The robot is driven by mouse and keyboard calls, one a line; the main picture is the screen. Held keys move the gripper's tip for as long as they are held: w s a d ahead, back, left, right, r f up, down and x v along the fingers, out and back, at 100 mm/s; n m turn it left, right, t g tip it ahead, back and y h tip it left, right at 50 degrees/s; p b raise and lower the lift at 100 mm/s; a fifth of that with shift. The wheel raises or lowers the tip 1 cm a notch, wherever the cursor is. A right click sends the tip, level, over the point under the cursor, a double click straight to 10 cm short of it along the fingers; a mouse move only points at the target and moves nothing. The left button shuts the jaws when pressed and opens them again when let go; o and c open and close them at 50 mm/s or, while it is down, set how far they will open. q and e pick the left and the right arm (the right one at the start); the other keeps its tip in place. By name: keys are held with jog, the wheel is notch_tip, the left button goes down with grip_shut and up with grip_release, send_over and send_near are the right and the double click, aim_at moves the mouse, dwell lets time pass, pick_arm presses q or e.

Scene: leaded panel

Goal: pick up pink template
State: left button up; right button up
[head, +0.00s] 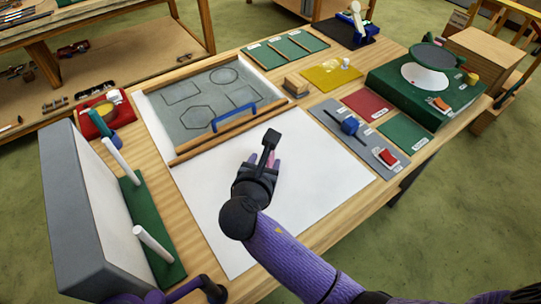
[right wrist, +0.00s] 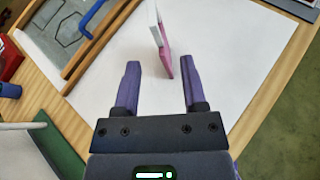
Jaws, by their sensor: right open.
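The pink template (right wrist: 164,62) shows in the right wrist view as a thin upright piece, seen nearly edge-on, with a pale face beside the pink one. It is over the large white sheet (head: 320,185); I cannot tell whether it touches the sheet. My right gripper (right wrist: 159,72) is open, its two purple fingers apart, with the template's lower end between and just beyond the fingertips. In the head view my right gripper (head: 266,160) is above the sheet, its wrist hiding most of the template. My left gripper is out of view; only part of that arm shows at the bottom.
A grey board with drawn shapes (head: 185,122) and a blue handle (head: 234,116) lies behind, edged by wooden bars. A grey upright panel (head: 80,215) and white rods on a green base (head: 168,272) stand left. Small tools lie on a grey mat (head: 333,118) at right.

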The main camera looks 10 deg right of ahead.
aim_at(271, 157)
jog(key=shift+n+t, duration=0.3)
jog(key=shift+n, duration=0.3)
jog(key=b+x, duration=0.1)
jog(key=x, duration=0.2)
jog(key=b+x, duration=0.1)
jog(key=x, duration=0.2)
jog(key=r+b+x, duration=0.1)
jog(key=x, duration=0.2)
jog(key=shift+w+d, duration=0.1)
jog(key=shift+w, duration=0.6)
jog(key=shift+r, duration=0.1)
jog(key=c, duration=0.7)
grip_shut()
